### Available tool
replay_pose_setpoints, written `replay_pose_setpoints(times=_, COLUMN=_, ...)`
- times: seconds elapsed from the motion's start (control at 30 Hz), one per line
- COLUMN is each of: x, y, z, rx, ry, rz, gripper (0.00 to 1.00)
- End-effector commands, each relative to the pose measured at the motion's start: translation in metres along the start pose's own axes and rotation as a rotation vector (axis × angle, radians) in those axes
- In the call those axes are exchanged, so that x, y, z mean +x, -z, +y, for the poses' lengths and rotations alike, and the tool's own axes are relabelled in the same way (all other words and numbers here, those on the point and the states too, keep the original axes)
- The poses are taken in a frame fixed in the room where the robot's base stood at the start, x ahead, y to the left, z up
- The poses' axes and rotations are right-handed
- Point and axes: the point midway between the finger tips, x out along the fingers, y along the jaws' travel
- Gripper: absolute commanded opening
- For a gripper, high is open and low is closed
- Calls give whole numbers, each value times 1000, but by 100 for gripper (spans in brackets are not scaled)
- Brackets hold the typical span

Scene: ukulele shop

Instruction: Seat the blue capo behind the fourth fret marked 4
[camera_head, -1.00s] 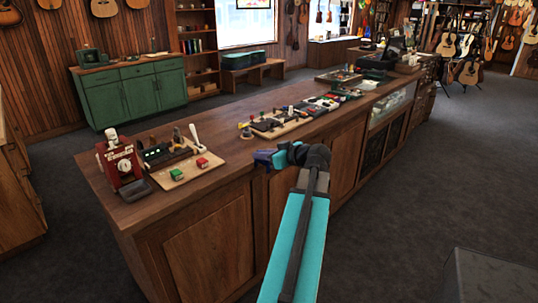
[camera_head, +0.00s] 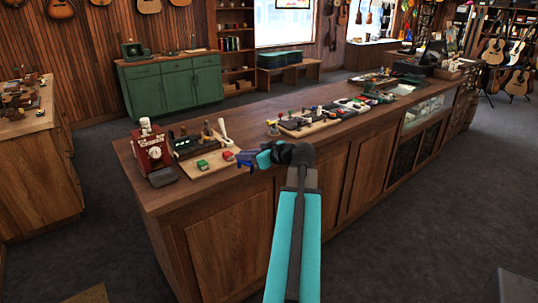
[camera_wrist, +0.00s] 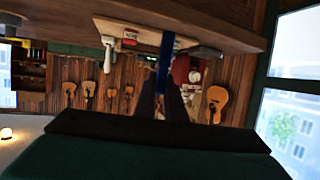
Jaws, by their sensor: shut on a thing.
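My gripper (camera_head: 248,156) reaches over the near edge of the long wooden counter and is shut on the blue capo (camera_head: 243,166). In the wrist view the capo (camera_wrist: 166,52) stands out as a blue strip between the dark fingers (camera_wrist: 160,103). The capo is held clear of other things, just right of a light wooden board (camera_head: 212,171) on the counter. I cannot make out a fret marked 4 in either view. A dark block with small green lights (camera_head: 187,145) lies at the back of that board, too small to identify surely.
The board bears a green block (camera_head: 203,165) and a red block (camera_head: 228,156). A red device (camera_head: 152,152) stands left of it. Another board (camera_head: 310,126) with several small parts lies farther right. The counter's front left corner (camera_head: 155,203) is bare. Grey floor surrounds the counter.

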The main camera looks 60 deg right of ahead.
Motion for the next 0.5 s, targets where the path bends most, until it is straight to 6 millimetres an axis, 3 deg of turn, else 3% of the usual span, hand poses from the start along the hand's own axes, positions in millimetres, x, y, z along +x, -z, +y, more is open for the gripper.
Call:
replay_pose_setpoints(times=0.1, x=28, y=10, z=-31, rx=-18, ry=52, rz=0, gripper=0)
replay_pose_setpoints(times=0.5, x=106, y=32, z=-134, rx=-70, ry=197, rz=-2, gripper=0)
